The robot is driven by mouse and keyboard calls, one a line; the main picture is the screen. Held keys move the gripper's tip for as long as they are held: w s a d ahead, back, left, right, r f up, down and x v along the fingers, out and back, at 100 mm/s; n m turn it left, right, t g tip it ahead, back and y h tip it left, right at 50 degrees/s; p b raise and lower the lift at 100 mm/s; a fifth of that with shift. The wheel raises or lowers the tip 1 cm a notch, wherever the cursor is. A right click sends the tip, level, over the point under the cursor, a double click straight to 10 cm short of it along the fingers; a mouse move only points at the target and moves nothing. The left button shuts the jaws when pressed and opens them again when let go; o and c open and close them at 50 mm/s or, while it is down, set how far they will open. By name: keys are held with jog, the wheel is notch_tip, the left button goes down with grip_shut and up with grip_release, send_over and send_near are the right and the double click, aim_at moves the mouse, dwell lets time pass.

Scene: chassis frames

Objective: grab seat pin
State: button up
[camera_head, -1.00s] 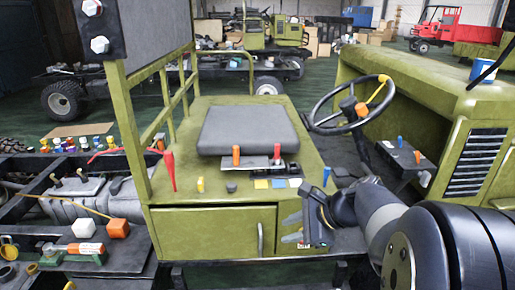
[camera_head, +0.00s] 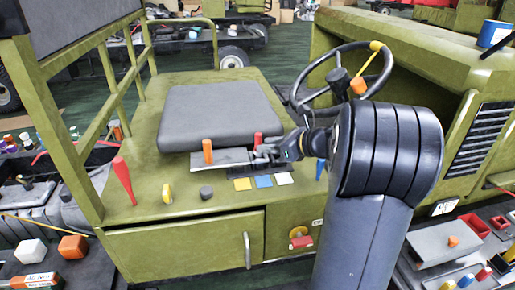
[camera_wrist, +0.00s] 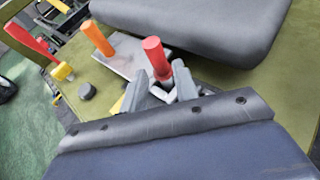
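A red pin (camera_head: 258,139) and an orange pin (camera_head: 207,151) stand upright at the front edge of the dark grey seat (camera_head: 218,115). The orange pin stands on a grey metal plate (camera_head: 229,158). I cannot tell which pin is called the seat pin. My gripper (camera_head: 265,153) is low at the red pin, right of the orange one. In the wrist view, my gripper (camera_wrist: 161,84) has its two fingers apart, with the red pin (camera_wrist: 157,58) between or just beyond their tips. The red pin's base is partly hidden by the fingers. Contact cannot be told.
A red handle (camera_head: 122,178), a yellow knob (camera_head: 167,193) and a black knob (camera_head: 206,192) stand left on the green seat box. Yellow, blue and white squares lie before the plate. The steering wheel (camera_head: 340,80) is close behind my arm. A green post (camera_head: 70,130) stands left.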

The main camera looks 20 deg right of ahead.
jog(key=shift+w+a+p, duration=0.3)
jog(key=shift+w+a, duration=0.15)
jog(key=shift+w, duration=0.05)
jog(key=p+x, duration=0.1)
jog(key=x, duration=0.3)
jog(key=shift+w+r, duration=0.1)
jog(key=shift+w, duration=0.15)
jog(key=shift+c, duration=0.2)
grip_shut()
